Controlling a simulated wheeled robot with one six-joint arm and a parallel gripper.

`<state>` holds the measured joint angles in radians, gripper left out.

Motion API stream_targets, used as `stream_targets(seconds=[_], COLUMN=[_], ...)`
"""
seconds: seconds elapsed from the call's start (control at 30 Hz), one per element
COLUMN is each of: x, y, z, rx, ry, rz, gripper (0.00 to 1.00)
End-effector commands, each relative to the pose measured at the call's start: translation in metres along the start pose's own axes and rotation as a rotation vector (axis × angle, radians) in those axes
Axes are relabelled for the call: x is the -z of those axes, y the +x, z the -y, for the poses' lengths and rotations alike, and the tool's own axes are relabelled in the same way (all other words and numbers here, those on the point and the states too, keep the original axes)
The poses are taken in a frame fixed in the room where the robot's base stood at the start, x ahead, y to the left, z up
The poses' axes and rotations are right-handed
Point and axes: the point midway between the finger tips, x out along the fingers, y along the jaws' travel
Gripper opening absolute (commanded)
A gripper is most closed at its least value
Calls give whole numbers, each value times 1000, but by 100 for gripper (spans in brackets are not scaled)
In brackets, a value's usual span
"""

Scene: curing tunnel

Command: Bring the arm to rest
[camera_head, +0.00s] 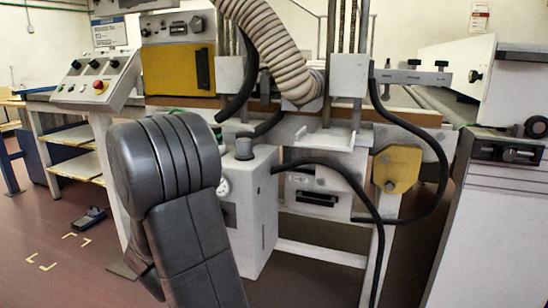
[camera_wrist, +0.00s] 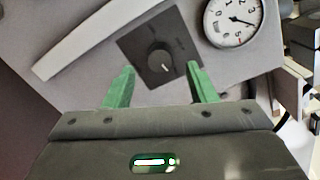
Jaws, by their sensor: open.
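My gripper (camera_wrist: 163,82) shows in the wrist view, with two green fingers spread apart and nothing between them. Past the fingertips is a black square plate with a round knob (camera_wrist: 159,58) on a grey panel; the knob's white mark points down and slightly right. I cannot tell the gap between the fingertips and the knob. In the head view my dark arm rises in front at the left and hides the gripper, apart from small bits of green behind it.
A round dial gauge (camera_wrist: 233,20) and a pale bar handle (camera_wrist: 82,42) flank the knob. In the head view, a control console with a red button (camera_head: 99,86) stands left, and a grey cabinet (camera_head: 252,200) is close behind my arm. Black hoses (camera_head: 345,172) hang at the right.

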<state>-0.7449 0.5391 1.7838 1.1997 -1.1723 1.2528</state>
Motion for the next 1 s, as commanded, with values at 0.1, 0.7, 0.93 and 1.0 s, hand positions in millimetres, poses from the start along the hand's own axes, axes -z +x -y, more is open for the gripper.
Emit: stream_targets(seconds=[0.1,0.7,0.93,1.0], x=[-2,2,2,2], y=[-24,-102,-67,-55], z=[2,-1,-1,-1], rx=[-3,1,1,2], ry=[-1,2,3,3], rz=[4,-4,-5,-5], gripper=[51,51,51,51])
